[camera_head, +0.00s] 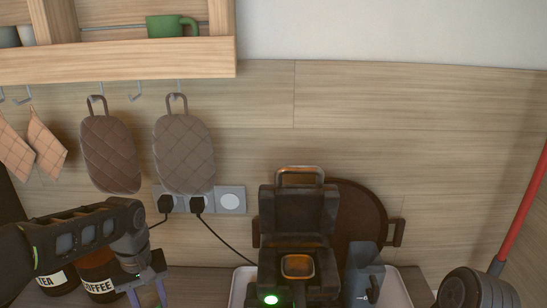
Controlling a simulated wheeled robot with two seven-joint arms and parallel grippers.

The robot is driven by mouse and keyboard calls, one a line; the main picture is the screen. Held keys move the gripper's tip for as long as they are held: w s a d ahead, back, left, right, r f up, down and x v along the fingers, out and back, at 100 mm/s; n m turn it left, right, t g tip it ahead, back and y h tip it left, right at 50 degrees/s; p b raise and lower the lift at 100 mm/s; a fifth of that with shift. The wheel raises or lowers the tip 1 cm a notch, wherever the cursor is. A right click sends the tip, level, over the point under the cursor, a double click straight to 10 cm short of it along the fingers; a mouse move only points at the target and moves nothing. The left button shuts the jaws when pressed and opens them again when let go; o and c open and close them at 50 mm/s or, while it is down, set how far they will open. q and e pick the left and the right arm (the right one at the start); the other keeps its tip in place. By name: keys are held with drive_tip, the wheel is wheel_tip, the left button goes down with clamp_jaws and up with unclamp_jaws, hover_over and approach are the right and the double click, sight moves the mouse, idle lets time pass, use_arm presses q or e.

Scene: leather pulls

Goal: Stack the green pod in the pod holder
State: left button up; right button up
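A dark coffee machine (322,262) stands at the lower middle with its lid raised. An orange-rimmed square opening (298,266) shows in its front part, and I cannot tell whether this is the pod holder. I cannot make out a green pod. A bright green spot (270,300) on the machine's lower front looks like a lit light. My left gripper (149,296) is at the lower left, in front of the jars and well left of the machine. Its two fingers are apart and point down, with nothing visible between them; the tips are near the picture's bottom edge.
Jars marked TEA (50,281) and COFFEE (100,287) stand behind my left arm. A grey jug (364,273) is close to the machine's right side, on a pale tray (394,290). A brown round tray (362,212) leans behind. Power cords run left to wall sockets (231,200).

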use_arm(q)
drive_tip(key=w+d+f+m, duration=0.1)
drive_tip(key=w+d+m, duration=0.1)
drive_tip(key=d, duration=0.3)
drive_tip(key=w+d+f+m, duration=0.2)
drive_tip(key=d+m, duration=0.2)
drive_tip(key=d, duration=0.1)
drive_tip(key=shift+f, duration=0.25)
drive_tip(key=shift+w, duration=0.1)
